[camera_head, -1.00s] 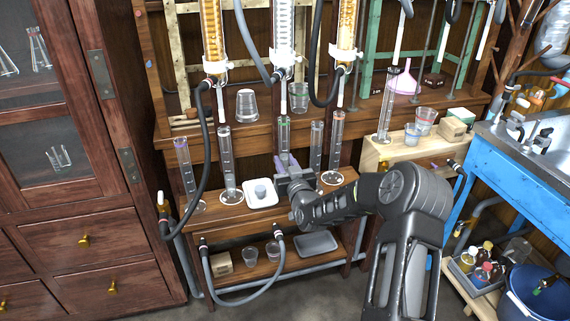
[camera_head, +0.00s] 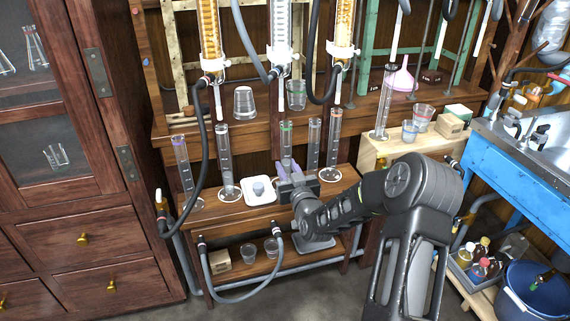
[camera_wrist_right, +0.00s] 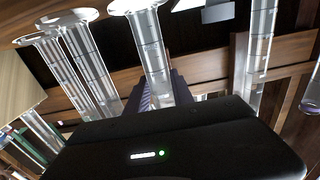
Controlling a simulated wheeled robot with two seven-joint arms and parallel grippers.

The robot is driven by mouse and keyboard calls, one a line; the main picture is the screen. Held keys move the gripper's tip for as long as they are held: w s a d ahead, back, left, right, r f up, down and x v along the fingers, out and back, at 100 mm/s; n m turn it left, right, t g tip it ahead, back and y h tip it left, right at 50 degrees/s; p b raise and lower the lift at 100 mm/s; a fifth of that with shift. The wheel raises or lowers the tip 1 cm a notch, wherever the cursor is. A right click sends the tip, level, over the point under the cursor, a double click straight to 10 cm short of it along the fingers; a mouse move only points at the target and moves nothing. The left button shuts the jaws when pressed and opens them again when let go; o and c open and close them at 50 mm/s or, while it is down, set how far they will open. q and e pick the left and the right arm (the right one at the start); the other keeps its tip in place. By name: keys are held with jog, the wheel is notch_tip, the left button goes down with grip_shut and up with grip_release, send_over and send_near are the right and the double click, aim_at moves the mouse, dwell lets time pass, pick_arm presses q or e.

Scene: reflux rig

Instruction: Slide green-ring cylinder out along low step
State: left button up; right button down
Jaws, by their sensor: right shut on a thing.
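The green-ring cylinder (camera_head: 286,137) is a clear graduated cylinder standing near the middle of the low step (camera_head: 240,214), in the row of cylinders. It looks upright. My right gripper (camera_head: 289,171) is shut on its lower part, with purplish finger pads at its sides. The gripper hides the cylinder's base, so I cannot tell whether it touches the step. In the right wrist view the held cylinder (camera_wrist_right: 152,55) rises between the fingers. My left gripper is not in view.
A cylinder (camera_head: 224,160) and a white tray (camera_head: 258,197) with a small dish are to the left. Two cylinders (camera_head: 313,145) (camera_head: 335,150) stand close on the right. A dark hose (camera_head: 202,140) hangs at left. The step's front edge is partly behind my arm.

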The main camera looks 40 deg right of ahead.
aim_at(288, 169)
jog(key=shift+v, duration=2.3)
